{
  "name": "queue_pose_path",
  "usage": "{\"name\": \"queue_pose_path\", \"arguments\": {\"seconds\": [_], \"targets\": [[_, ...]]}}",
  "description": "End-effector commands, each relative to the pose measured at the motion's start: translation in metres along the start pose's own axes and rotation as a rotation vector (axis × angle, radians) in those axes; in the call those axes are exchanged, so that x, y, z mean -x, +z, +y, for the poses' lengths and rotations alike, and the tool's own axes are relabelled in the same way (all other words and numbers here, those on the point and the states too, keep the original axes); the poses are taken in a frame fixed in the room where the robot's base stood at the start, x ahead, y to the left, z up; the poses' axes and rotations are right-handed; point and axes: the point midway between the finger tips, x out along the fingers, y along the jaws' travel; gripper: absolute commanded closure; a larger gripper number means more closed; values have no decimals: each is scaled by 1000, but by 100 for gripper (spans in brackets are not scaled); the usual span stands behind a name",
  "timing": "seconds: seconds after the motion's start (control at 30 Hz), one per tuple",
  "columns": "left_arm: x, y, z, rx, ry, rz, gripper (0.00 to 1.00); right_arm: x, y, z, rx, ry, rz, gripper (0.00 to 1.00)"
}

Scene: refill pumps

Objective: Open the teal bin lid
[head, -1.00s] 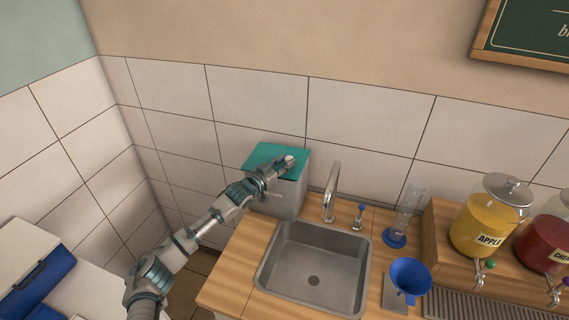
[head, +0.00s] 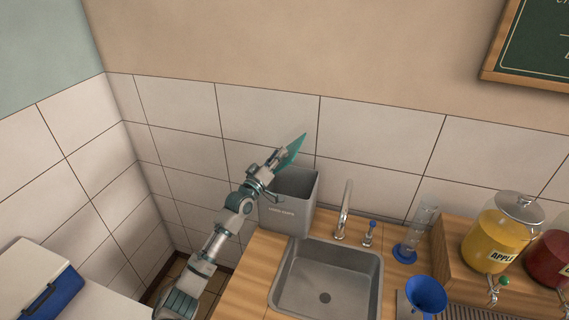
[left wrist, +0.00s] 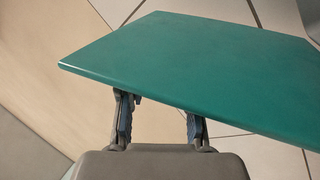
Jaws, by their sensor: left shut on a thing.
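The teal bin lid (head: 293,150) is tilted steeply above the grey bin's back-left side in the head view. The grey bin (head: 290,212) stands on the counter at the wall, its dark inside showing. My left gripper (head: 273,165) is at the lid's left side, shut on the lid. In the left wrist view, the lid (left wrist: 200,65) fills the upper middle as a flat teal panel. The gripper's two fingers (left wrist: 158,120) reach up to its near edge, and their tips are hidden behind it. I cannot tell whether the lid still touches the bin. My right gripper is not in view.
A steel sink (head: 327,285) with a faucet (head: 345,210) lies right of the bin. A blue funnel (head: 426,295), a clear cylinder (head: 423,222) and juice dispensers (head: 492,240) stand further right. A blue-and-white box (head: 45,285) is at the lower left. The tiled wall is close behind.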

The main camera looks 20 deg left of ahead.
Motion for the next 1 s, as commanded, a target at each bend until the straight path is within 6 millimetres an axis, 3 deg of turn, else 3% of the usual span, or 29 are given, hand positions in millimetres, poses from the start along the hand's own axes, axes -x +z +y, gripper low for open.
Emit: {"name": "queue_pose_path", "arguments": {"seconds": [0.1,0.4,1.0], "targets": [[1,-22,0,103,10,52,100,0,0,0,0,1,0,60],[8,-58,-17,354,10,154,100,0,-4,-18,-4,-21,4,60],[19,-91,-45,633,13,268,100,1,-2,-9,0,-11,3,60]]}}
